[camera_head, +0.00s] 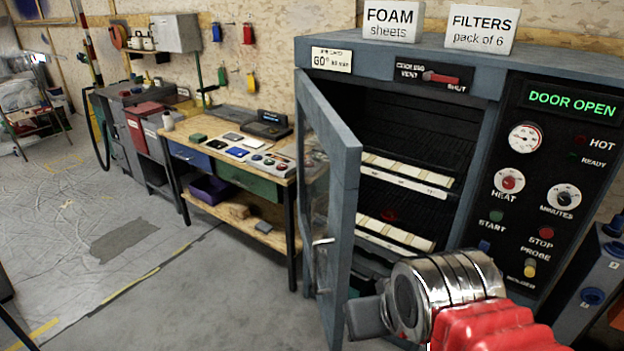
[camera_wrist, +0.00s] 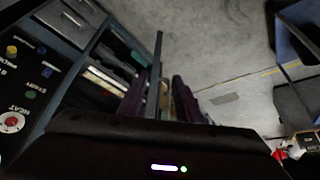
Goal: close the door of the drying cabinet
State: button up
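The drying cabinet (camera_head: 487,85) stands at the right in the head view, its display reading DOOR OPEN. Its blue-grey framed glass door (camera_head: 347,200) is swung well out to the left, with a pale handle (camera_head: 323,241) on its outer side. My gripper (camera_head: 366,318) is by the lower part of the door's free edge, in front of the opening. In the wrist view the door (camera_wrist: 157,58) shows nearly edge-on between my two dark, spread fingers (camera_wrist: 160,98). I cannot tell whether either finger touches it.
Racks with pale strips (camera_head: 395,233) fill the cabinet. A wooden workbench (camera_head: 230,170) with tools stands left of the door, close to its swing. FOAM and FILTERS boxes (camera_head: 480,30) sit on top. Sheeted floor at the left is largely clear.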

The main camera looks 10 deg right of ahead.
aim_at(333, 259)
jog(key=i, duration=0.15)
jog(key=k, duration=1.25)
jog(key=u, duration=0.4)
jog(key=i, duration=0.75)
jog(key=u, duration=0.75)
jog(key=i, duration=1)
jog(key=u, duration=0.1)
